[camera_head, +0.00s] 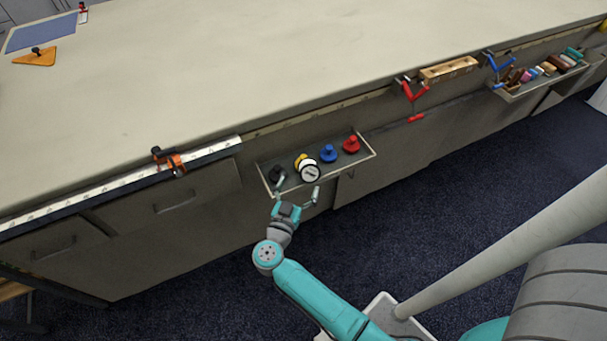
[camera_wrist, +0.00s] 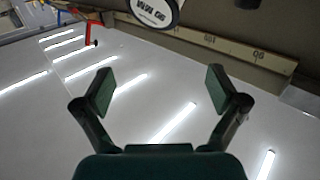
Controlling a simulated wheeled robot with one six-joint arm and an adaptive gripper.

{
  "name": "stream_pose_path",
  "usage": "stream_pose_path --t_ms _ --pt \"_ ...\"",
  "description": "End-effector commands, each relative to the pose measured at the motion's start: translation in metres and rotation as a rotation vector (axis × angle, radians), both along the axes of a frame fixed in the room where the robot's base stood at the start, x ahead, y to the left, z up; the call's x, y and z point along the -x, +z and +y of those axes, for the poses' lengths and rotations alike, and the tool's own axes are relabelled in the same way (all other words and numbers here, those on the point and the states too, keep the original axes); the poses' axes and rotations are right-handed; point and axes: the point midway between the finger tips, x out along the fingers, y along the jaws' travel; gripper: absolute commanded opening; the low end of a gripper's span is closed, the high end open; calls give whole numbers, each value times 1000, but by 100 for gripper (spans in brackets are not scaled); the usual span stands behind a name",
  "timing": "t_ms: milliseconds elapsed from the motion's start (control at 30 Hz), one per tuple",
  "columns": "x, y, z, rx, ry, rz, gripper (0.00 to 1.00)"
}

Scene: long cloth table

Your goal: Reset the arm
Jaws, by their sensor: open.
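My gripper (camera_head: 299,191) is open and empty at the front of a small tray (camera_head: 364,161) fixed to the table's side. It also shows in the wrist view (camera_wrist: 160,92) with its two fingers wide apart and nothing between them. My teal arm reaches up to it from the bottom of the head view. A round white-faced item (camera_head: 309,172) sits in the tray just beyond the fingers; a round item with a white, lettered face (camera_wrist: 153,10) shows at the top of the wrist view.
The tray also holds a black item (camera_head: 277,174), a blue knob (camera_head: 328,154) and a red knob (camera_head: 351,144). A red clamp (camera_head: 412,90) and a second tray (camera_head: 512,97) are to the right. An orange clamp (camera_head: 170,162) grips a long ruler at left. Dark floor is free at right.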

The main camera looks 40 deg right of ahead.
Motion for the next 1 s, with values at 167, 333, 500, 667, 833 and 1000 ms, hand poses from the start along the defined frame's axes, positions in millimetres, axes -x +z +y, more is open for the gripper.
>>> stream_pose_path --t_ms 167,333,500,667,833,1000 --pt "5 0 10 0 1 0 96" --pt "6 0 11 0 0 0 96" --pt "10 1 10 7 8 -7 96" --pt "37 11 7 60 72 -74 96" --pt "82 34 13 135 219 -173 96" --pt "125 56 30 179 392 -230 96"
